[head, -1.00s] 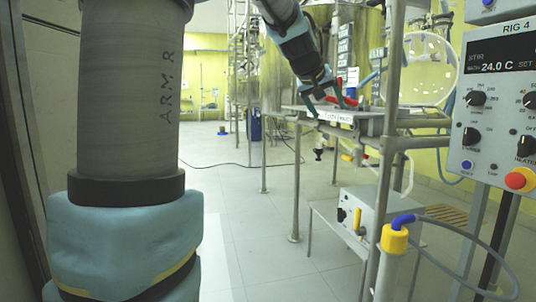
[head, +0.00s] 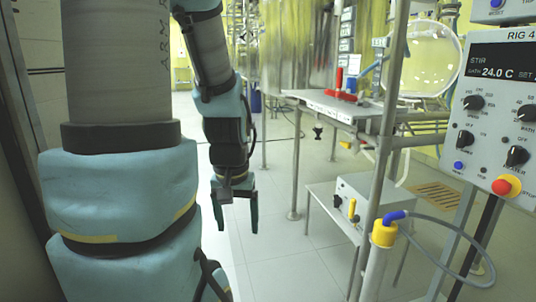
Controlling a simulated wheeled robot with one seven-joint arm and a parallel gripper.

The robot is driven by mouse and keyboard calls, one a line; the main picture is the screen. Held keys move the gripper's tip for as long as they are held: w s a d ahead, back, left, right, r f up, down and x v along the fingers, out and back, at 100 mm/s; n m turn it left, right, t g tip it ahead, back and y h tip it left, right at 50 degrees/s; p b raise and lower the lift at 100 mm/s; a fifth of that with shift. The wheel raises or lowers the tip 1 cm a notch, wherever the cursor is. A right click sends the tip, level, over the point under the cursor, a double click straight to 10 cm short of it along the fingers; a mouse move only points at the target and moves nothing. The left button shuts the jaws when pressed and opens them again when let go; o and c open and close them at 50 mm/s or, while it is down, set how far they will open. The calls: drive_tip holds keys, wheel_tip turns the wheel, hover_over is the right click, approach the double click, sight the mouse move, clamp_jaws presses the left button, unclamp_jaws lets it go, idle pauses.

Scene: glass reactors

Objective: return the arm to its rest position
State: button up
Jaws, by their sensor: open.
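My gripper (head: 236,220) hangs from my blue and grey arm (head: 215,75) left of the middle in the head view. Its two dark green fingers point down and stand apart, with only floor seen between them. It is open and empty. It is clear of the metal table (head: 335,106) to its right. My large upper arm link (head: 118,70) fills the left of the view.
On the table stand a red item (head: 339,80) and blue tubing. A grey box (head: 362,205) sits on a low shelf. The control panel (head: 500,110) and a yellow-capped pipe (head: 384,234) are at the right. Tiled floor (head: 285,250) lies open beside my gripper.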

wheel_tip(320, 180, up, 32)
drive_tip(key=p, duration=2.9)
drive_tip(key=shift+p, duration=0.4)
drive_tip(key=shift+f, duration=0.1)
